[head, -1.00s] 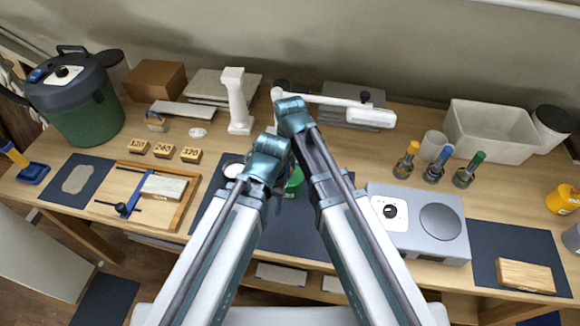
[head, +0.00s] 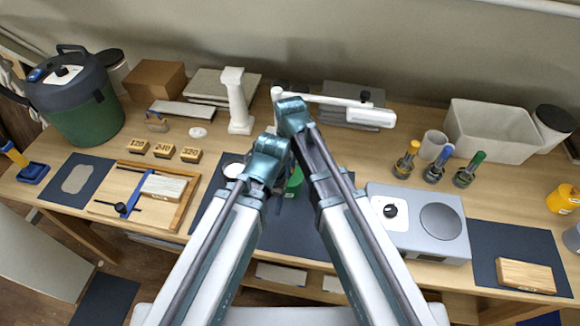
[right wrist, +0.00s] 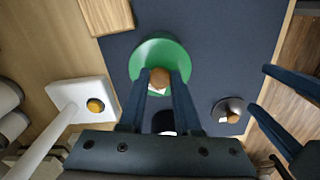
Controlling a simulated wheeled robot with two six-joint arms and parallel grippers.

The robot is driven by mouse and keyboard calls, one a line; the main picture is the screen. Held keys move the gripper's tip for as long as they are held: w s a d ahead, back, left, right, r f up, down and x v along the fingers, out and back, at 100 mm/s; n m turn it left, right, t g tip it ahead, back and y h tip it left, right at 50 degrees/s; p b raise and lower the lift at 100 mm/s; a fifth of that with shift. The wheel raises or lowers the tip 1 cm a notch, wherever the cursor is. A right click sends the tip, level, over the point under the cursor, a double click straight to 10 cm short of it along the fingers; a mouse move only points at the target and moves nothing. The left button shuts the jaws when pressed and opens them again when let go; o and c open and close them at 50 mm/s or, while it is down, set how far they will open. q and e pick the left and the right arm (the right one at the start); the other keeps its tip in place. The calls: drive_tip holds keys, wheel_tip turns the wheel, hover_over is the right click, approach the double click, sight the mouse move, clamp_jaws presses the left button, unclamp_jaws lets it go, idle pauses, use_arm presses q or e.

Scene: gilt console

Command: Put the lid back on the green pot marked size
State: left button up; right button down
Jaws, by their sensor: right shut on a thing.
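A green round lid (right wrist: 143,56) with a brown knob (right wrist: 160,77) shows in the right wrist view. My right gripper (right wrist: 160,86) is shut on the knob from above. A bit of white label shows at the lid's lower edge. The green pot (head: 295,178) shows only as a sliver between my arms in the head view. Whether the lid sits on the pot or hovers above it I cannot tell. My left gripper (right wrist: 257,88) is open and empty at the right of the wrist view, beside a small grey pot with a brown knob (right wrist: 228,110).
The pots are on a dark mat (head: 290,235). A white pillar (head: 237,100) stands behind. A grey device (head: 420,222) stands to the right, with several coloured-handled tools (head: 437,165) behind it. A wooden frame (head: 150,195) lies left. The mat's front is clear.

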drive_tip(key=shift+f, duration=0.1)
idle(0.7)
drive_tip(key=c, duration=0.5)
unclamp_jaws()
drive_tip(key=o, duration=0.5)
drive_tip(key=shift+c, duration=0.2)
drive_tip(key=shift+r+p, duration=3.55)
drive_tip(key=shift+r, duration=0.05)
drive_tip(key=shift+f, duration=0.1)
